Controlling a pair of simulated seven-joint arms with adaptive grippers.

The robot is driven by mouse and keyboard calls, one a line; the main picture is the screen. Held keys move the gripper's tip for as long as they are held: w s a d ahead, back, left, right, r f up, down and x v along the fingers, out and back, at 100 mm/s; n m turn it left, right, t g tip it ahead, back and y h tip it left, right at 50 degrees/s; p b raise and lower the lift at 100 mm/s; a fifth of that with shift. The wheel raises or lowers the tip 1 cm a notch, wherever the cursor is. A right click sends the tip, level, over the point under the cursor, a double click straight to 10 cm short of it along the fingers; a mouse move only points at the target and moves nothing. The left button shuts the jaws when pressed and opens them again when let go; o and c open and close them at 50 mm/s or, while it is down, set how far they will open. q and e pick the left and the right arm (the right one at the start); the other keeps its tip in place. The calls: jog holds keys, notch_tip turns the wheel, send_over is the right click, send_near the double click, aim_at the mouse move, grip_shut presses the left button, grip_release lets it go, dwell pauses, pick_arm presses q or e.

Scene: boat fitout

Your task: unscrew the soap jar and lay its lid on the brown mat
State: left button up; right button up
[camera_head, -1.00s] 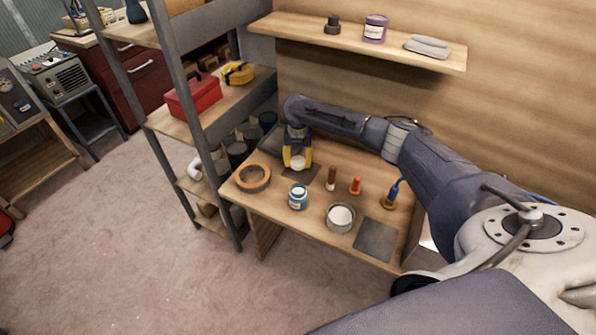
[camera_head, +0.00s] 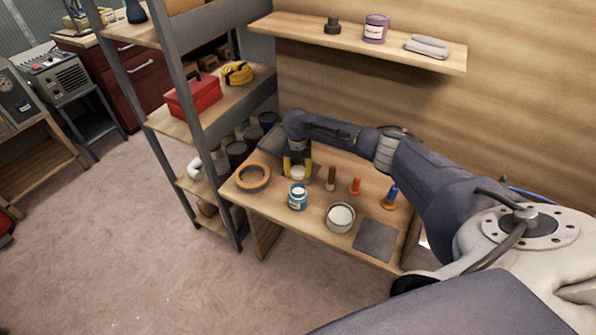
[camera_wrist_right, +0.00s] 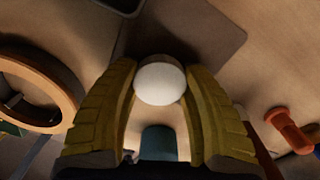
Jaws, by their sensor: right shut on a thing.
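The soap jar (camera_head: 298,201) is a small blue jar with a pale label, upright near the front of the table; its teal body also shows in the right wrist view (camera_wrist_right: 158,142). My right gripper (camera_head: 298,174) has yellow fingers pointing down behind the jar. It is shut on a round white lid (camera_wrist_right: 159,82), apart from the jar. The brown mat (camera_wrist_right: 185,28) is a dark flat square; the lid overlaps its edge in the wrist view. I cannot tell whether the lid touches the mat. The fingers hide part of the mat in the head view. My left gripper is not in view.
An orange-brown ring (camera_head: 252,177) lies left of the jar. A metal tin (camera_head: 340,217) and a grey mat (camera_head: 375,240) are at front right. Brown (camera_head: 331,178), orange (camera_head: 355,186) and blue-handled (camera_head: 389,196) items stand to the right. A wall shelf (camera_head: 360,48) hangs above.

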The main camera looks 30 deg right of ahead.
jog(key=shift+f, duration=0.15)
jog(key=o, duration=1.3)
